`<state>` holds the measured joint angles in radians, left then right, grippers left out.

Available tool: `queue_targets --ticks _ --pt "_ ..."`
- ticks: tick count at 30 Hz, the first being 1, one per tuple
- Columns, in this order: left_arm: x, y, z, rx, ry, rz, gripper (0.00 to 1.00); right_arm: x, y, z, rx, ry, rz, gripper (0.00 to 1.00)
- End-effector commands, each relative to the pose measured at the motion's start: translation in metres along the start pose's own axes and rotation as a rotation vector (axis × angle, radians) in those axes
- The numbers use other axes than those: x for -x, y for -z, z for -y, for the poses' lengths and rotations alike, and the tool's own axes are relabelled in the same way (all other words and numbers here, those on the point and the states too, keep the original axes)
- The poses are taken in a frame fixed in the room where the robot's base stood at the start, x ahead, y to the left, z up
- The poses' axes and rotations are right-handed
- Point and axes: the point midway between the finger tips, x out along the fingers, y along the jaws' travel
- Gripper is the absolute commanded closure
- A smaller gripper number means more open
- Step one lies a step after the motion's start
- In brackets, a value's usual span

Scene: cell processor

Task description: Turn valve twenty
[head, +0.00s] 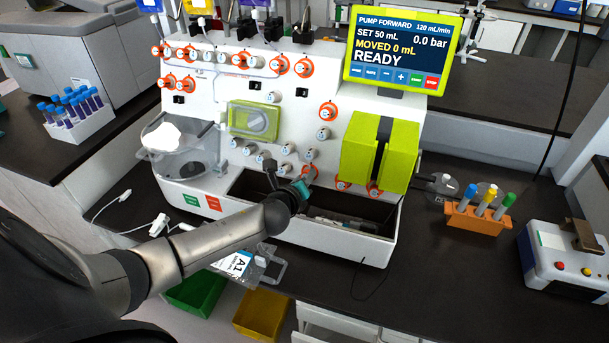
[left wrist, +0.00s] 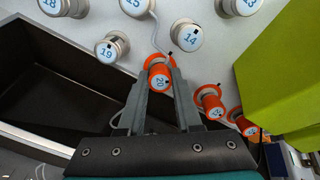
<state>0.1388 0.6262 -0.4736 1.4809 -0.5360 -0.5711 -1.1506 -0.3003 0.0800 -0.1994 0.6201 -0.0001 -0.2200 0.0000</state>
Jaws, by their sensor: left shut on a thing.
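Valve twenty (left wrist: 159,80) is a round knob with a blue "20" and an orange ring, low on the white panel. In the left wrist view it sits between the two grey fingertips of my left gripper (left wrist: 160,82), which are shut on its sides. In the head view the orange ring of valve twenty (head: 310,171) shows just beyond my left gripper (head: 302,181), whose fingers are mostly hidden by the wrist. My right gripper is not in view.
Valve 19 (left wrist: 112,46) and valve 14 (left wrist: 186,36) are close by. Two orange-ringed valves, one of them here (left wrist: 209,101), sit to the right. A green block (head: 362,150) juts out on the right. An open dark trough (head: 345,208) lies below. The screen (head: 403,52) reads READY.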

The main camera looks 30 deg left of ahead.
Motion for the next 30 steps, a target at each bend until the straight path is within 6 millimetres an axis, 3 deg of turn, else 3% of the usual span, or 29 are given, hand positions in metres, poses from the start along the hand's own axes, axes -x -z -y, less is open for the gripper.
queue_targets --ticks 18,30 --pt "0.0 0.0 -0.001 0.583 -0.007 0.001 1.0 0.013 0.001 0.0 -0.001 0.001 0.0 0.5" --pt "0.0 0.0 -0.001 0.851 -0.008 0.002 1.0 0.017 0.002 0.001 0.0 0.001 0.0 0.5"
